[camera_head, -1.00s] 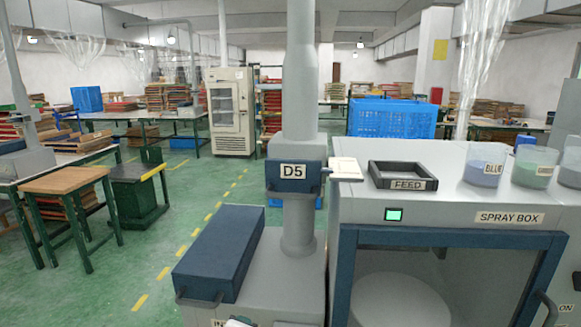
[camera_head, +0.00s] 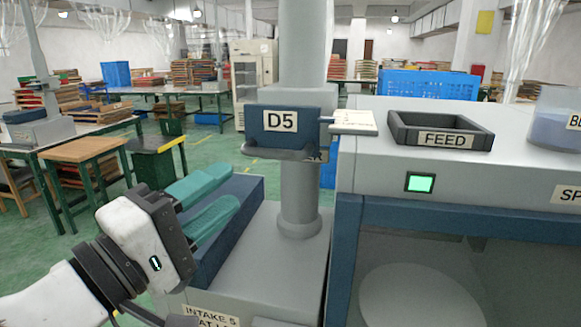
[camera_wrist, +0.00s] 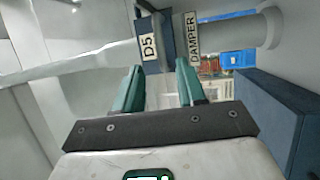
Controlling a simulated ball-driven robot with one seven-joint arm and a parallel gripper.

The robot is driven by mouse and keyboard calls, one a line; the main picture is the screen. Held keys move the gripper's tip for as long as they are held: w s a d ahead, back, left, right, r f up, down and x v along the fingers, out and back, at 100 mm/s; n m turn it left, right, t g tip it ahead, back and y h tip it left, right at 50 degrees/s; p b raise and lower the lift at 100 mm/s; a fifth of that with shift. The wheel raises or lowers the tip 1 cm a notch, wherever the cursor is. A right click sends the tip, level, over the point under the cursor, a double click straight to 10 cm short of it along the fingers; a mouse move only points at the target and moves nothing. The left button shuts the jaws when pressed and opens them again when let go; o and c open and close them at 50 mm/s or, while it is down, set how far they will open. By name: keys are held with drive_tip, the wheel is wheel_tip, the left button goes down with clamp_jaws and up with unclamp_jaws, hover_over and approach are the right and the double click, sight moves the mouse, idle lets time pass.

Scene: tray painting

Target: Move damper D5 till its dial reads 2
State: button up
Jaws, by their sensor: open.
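Damper D5 is a dark blue block (camera_head: 285,125) with a white D5 label, set around a grey vertical duct (camera_head: 303,60). A pale plate (camera_head: 353,122) sticks out from its right side; I cannot make out a dial reading. My gripper (camera_head: 227,188) is open and empty, with teal fingers, to the lower left of the block and apart from it. In the wrist view, the block (camera_wrist: 150,40) and a DAMPER label (camera_wrist: 191,38) appear sideways, ahead of and between my open fingertips (camera_wrist: 160,70).
A long blue box (camera_head: 235,225) lies on the grey intake cabinet (camera_head: 275,265), behind my fingers. The spray box (camera_head: 455,185) stands to the right, with a black FEED tray (camera_head: 441,131) and a cup (camera_head: 556,115) on top.

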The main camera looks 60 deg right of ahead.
sight(270, 157)
drive_tip(key=d, duration=0.3)
drive_tip(key=d+r+p, duration=0.1)
drive_tip(key=d, duration=0.3)
drive_tip(key=d+r, duration=0.1)
drive_tip(key=d, duration=0.2)
drive_tip(key=shift+d, duration=0.4)
clamp_jaws()
